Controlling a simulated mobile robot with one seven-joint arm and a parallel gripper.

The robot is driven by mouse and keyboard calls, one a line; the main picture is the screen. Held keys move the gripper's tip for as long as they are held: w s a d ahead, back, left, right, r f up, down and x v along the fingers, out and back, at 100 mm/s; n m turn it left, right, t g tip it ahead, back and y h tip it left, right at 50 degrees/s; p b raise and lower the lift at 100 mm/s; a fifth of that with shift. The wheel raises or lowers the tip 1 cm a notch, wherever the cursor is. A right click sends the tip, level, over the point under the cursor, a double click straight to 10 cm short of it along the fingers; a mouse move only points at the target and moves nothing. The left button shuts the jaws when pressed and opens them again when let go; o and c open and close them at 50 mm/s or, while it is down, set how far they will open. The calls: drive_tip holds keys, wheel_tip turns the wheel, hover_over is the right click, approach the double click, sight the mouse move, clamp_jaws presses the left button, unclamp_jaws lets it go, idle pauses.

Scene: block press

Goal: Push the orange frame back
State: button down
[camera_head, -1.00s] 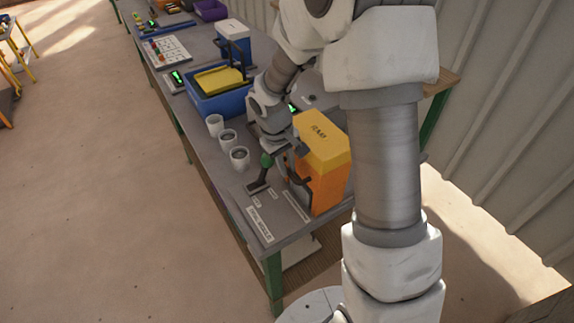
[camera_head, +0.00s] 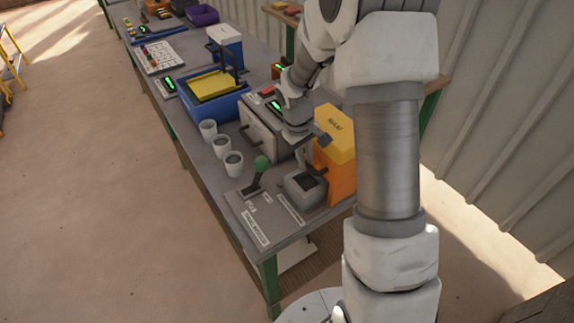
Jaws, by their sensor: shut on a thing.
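The orange frame (camera_head: 341,181), with a yellow-orange top, stands upright at the right side of the bench's near end. A grey box with a dark opening (camera_head: 306,188) sits in front of it, to its left in the picture. My gripper (camera_head: 320,139) is shut at the orange frame's left side, near its upper part. A dark handle-like piece shows on that side. The exact grip is small and partly hidden by my wrist.
A green-knobbed lever (camera_head: 261,165) stands left of the grey box on a labelled plate (camera_head: 250,212). Several white cups (camera_head: 221,147) line the left edge. A grey cabinet (camera_head: 262,133) and a blue bin (camera_head: 208,111) stand farther along the bench.

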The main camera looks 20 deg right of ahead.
drive_tip(key=w+d, duration=0.1)
drive_tip(key=d, duration=0.2)
drive_tip(key=w+d, duration=0.1)
drive_tip(key=d, duration=0.3)
drive_tip(key=w+d, duration=0.1)
drive_tip(key=d, duration=0.2)
drive_tip(key=shift+w+d+r+p, duration=0.1)
drive_tip(key=shift+w+d+p, duration=0.1)
drive_tip(key=shift+p, duration=0.1)
drive_tip(key=c, duration=0.8)
unclamp_jaws()
drive_tip(key=shift+d, duration=0.1)
drive_tip(key=shift+c, duration=0.2)
drive_tip(key=s+a+r+b, duration=0.1)
drive_tip(key=a+r, duration=0.2)
drive_tip(key=r, duration=1.4)
drive_tip(key=shift+a, duration=0.1)
